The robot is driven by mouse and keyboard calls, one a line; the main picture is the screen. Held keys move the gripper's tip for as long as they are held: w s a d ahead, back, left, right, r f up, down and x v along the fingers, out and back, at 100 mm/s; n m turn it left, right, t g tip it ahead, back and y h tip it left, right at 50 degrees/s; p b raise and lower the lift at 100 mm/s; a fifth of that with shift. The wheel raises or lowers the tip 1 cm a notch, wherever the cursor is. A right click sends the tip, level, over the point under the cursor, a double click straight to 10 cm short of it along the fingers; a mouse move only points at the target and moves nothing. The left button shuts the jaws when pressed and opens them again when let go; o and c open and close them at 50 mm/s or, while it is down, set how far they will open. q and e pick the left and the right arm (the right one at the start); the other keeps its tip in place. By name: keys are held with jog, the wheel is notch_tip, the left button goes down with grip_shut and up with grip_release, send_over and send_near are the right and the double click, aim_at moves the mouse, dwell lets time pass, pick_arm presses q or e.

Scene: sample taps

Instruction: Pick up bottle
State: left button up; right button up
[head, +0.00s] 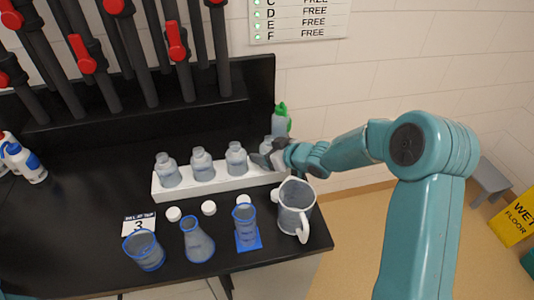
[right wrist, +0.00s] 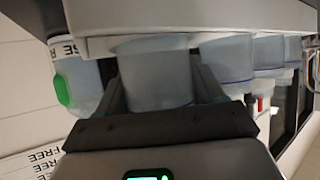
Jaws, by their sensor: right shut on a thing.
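Several clear, greyish bottles stand in a row in a white rack (head: 215,190) on the black bench. Three show plainly: the left one (head: 168,172), the middle one (head: 202,166) and another (head: 236,160). My right gripper (head: 264,160) is at the rack's right end, shut on the rightmost bottle (head: 267,144), which it mostly hides in the head view. In the right wrist view the held bottle (right wrist: 155,72) sits between both fingers, in line with its neighbour (right wrist: 226,60) along the rack (right wrist: 190,17). My left gripper is not in view.
A green-capped bottle (head: 281,122) stands behind my right gripper. A jug (head: 296,208) stands close in front of it. A blue-rimmed beaker (head: 144,250), flask (head: 197,240) and cylinder (head: 245,225) stand near the front edge, with white caps (head: 208,208) behind. Red-handled taps (head: 176,42) are above.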

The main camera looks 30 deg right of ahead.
notch_tip(320, 180, up, 20)
jog(key=p, duration=0.9)
jog(key=shift+f, duration=0.15)
